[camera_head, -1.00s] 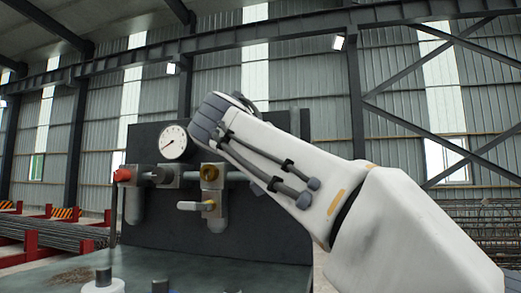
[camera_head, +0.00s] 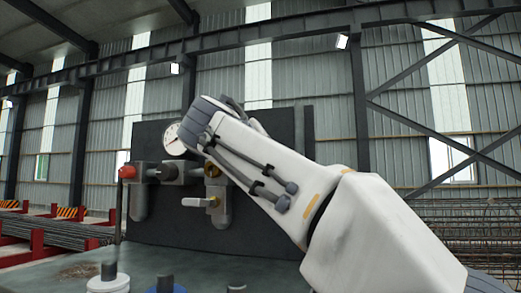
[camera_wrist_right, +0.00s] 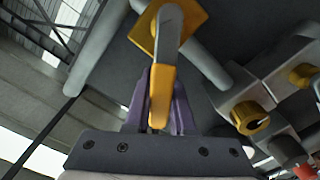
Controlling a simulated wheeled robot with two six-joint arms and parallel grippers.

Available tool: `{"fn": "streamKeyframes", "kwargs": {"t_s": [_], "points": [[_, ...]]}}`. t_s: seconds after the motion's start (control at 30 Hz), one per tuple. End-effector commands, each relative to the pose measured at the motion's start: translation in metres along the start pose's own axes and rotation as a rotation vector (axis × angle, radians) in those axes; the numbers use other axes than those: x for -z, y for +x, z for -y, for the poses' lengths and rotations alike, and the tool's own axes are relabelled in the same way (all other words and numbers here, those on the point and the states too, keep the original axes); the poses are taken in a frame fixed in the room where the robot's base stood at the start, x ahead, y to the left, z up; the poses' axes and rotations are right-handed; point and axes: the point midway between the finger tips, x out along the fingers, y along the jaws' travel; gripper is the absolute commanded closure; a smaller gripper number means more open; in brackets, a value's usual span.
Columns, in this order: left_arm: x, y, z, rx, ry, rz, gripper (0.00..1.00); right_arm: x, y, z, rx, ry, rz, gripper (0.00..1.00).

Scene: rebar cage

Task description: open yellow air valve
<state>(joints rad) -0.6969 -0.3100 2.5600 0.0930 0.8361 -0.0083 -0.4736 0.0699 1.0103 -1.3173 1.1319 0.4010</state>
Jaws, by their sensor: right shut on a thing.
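In the right wrist view a yellow valve handle (camera_wrist_right: 162,88) hangs from a grey lever end on a yellow valve body (camera_wrist_right: 193,22). The purple fingers of my right gripper (camera_wrist_right: 161,100) are on both sides of the handle and shut on it. In the head view my white right arm comes in from the right and hides its gripper and this handle. My left gripper is in neither view.
A pressure gauge (camera_head: 172,140), a red knob (camera_head: 127,172) and grey pipe fittings (camera_head: 168,171) sit on a dark upright panel (camera_head: 275,225). A brass knob (camera_wrist_right: 250,117) lies right of my fingers in the wrist view. Several short posts stand on the bench in front.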

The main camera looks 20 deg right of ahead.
Motion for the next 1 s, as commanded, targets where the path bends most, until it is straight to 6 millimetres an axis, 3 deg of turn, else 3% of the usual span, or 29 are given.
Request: {"fn": "streamKeyframes", "kwargs": {"t_s": [0.17, 0.2, 0.27, 0.67, 1.0], "points": [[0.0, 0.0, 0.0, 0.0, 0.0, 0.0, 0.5, 0.001, 0.0, 0.0, 0.001, 0.002, -0.002, 1.0], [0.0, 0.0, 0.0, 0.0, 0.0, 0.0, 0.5, 0.001, 0.0, 0.0, 0.001, 0.002, -0.002, 0.7], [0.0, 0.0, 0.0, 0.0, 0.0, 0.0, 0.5, 0.001, 0.0, 0.0, 0.001, 0.002, -0.002, 0.47], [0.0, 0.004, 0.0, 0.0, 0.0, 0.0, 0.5, -0.001, -0.006, 0.001, 0.001, 0.003, -0.002, 0.47], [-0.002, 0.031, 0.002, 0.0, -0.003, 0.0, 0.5, -0.001, -0.068, 0.004, 0.007, 0.005, -0.007, 0.47]]}}
